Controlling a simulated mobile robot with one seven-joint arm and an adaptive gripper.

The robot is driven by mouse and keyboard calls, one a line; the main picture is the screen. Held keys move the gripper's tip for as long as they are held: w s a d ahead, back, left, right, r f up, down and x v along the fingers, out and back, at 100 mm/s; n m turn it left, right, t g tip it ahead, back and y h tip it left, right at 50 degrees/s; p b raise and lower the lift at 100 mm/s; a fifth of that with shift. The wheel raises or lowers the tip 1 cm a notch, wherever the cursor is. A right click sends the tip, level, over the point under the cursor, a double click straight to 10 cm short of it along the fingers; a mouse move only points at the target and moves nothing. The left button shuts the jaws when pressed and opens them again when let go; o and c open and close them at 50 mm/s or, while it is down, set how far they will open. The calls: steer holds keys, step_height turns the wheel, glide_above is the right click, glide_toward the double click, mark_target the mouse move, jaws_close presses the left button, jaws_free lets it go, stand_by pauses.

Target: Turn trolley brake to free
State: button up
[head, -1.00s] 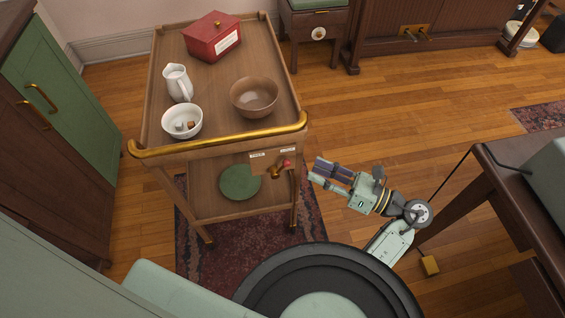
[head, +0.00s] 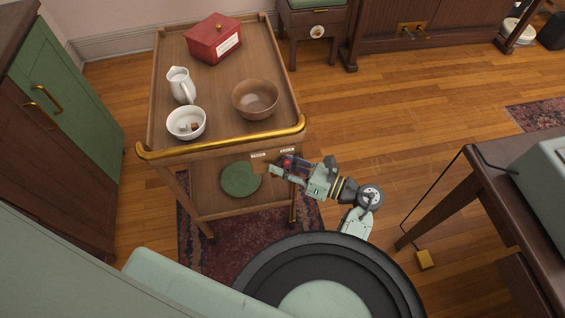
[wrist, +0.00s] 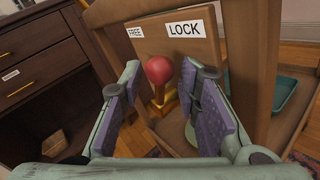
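The wooden trolley (head: 163,95) stands at the left centre with a brass push bar. Its brake lever has a red ball knob (wrist: 159,70) on a brass stem and base (wrist: 165,101). Behind it, a wooden panel carries a FREE label (wrist: 135,32) at left and a LOCK label (wrist: 184,30) at right. In the wrist view the knob stands between the two labels. My gripper (head: 279,166) is at the trolley's front right, below the bar. It also shows in the wrist view (wrist: 160,88), fingers apart on either side of the knob, with gaps visible. In the head view it mostly hides the lever.
The trolley top holds a red box (head: 214,43), a white jug (head: 181,85), a white bowl (head: 186,124) and a brown bowl (head: 255,98). A green plate (head: 240,180) lies on the lower shelf. A dark table (head: 510,190) stands at right. Open floor (head: 400,120) lies between.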

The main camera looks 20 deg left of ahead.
jaws_close()
stand_by(0.3)
stand_by(0.6)
